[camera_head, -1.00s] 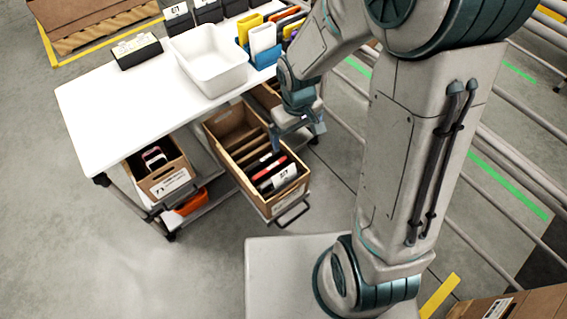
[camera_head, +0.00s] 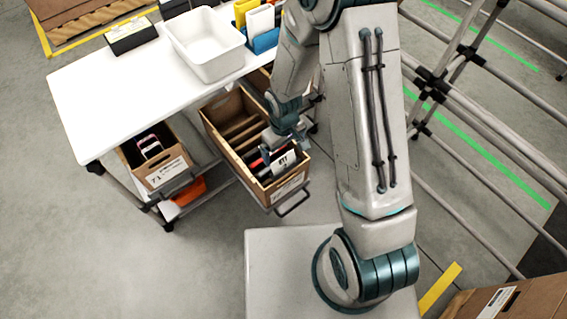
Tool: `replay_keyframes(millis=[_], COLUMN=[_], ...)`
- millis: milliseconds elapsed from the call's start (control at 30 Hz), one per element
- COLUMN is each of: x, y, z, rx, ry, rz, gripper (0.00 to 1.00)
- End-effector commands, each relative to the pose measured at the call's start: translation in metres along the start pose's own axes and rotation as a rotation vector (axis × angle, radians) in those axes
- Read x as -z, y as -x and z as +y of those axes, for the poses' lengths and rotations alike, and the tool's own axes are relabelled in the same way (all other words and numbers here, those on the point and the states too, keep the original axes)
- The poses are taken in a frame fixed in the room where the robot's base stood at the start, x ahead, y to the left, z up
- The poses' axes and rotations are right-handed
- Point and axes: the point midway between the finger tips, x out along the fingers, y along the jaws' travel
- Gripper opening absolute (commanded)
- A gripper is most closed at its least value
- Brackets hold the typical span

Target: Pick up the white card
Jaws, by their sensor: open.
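A white card with dark print (camera_head: 285,162) stands at the front end of the long brown carton (camera_head: 219,108), among dark and red cards (camera_head: 257,160). The carton sits tilted on a pulled-out lower shelf of the cart. Another white card-like item (camera_head: 261,20) stands in a blue holder on the table top; I cannot tell which is meant. My gripper (camera_head: 279,143) is open, pointing down over the carton's front half, just behind the printed white card. Its fingertips are small and partly hidden, so contact is unclear.
A white table (camera_head: 110,90) with a white bin (camera_head: 206,45) stands above the carton. A smaller carton (camera_head: 160,178) and an orange bin (camera_head: 188,190) are at lower left. Metal rails (camera_head: 480,120) run along the right.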

Motion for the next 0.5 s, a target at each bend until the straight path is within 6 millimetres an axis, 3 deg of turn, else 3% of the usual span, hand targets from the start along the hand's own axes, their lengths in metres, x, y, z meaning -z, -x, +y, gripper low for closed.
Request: replay_keyframes(millis=[300, 500], x=[-0.001, 0.000], y=[-0.041, -0.051], z=[-0.005, -0.005], rx=[0.001, 0.000], ry=[0.000, 0.000], rz=[-0.003, 0.000], gripper=[1.00, 1.00])
